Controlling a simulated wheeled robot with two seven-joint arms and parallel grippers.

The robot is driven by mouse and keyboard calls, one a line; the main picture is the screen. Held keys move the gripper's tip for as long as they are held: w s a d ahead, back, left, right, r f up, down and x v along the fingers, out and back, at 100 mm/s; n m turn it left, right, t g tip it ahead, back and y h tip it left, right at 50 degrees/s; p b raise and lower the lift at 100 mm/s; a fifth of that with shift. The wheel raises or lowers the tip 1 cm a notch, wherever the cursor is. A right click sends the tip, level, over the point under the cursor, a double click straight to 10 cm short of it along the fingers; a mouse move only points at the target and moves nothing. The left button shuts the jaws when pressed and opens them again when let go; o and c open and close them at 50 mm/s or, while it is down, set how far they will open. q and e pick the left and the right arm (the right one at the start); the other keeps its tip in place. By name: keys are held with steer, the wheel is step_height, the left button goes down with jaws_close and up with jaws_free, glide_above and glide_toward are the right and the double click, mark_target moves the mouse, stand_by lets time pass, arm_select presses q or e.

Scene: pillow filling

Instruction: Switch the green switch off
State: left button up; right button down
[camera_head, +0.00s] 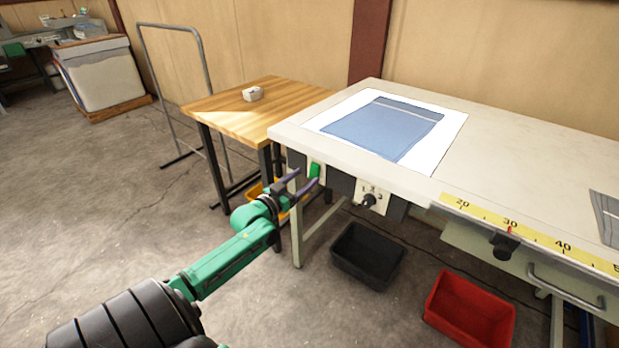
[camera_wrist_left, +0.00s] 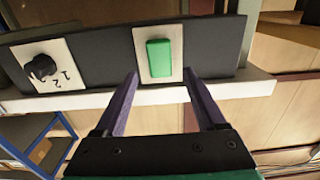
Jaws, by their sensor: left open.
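The green switch (camera_head: 314,170) sits on a pale plate on the dark panel under the table's left front edge. In the left wrist view the green switch (camera_wrist_left: 159,58) shows upside down on its plate, centred ahead of the fingers. My left gripper (camera_head: 303,183) is open, with its two purple fingers pointing at the switch. In the left wrist view the fingertips (camera_wrist_left: 160,75) lie on either side of the switch plate's lower part, with nothing between them. Whether a fingertip touches the panel I cannot tell. My right gripper is not in view.
A black knob (camera_head: 369,200) on a numbered plate sits right of the switch. A blue cloth (camera_head: 383,130) lies on a white sheet on the table (camera_head: 500,140). A wooden table (camera_head: 225,112) stands left. A black bin (camera_head: 366,255) and red bin (camera_head: 470,307) stand below.

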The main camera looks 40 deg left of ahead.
mark_target(314, 172)
arm_select(q)
steer(key=w, duration=0.3)
steer(key=shift+w+a, duration=0.1)
steer(key=shift+w, duration=0.05)
jaws_close()
steer(key=shift+f+b, duration=0.15)
steer(key=shift+b, duration=0.3)
steer(key=f+t+b, duration=0.1)
steer(key=b, duration=0.2)
steer(key=shift+f, duration=0.1)
steer(key=t+b, duration=0.1)
steer(key=b, duration=0.3)
steer(key=shift+t, duration=0.3)
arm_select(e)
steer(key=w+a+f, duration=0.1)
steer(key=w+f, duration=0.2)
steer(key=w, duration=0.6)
arm_select(q)
steer(key=t+b, duration=0.1)
steer(key=b, duration=0.1)
steer(key=shift+f+b, duration=0.1)
steer(key=shift+b, duration=0.3)
steer(key=shift+t+b, duration=0.4)
steer(key=shift+b, duration=0.45)
steer(key=shift+r, duration=0.2)
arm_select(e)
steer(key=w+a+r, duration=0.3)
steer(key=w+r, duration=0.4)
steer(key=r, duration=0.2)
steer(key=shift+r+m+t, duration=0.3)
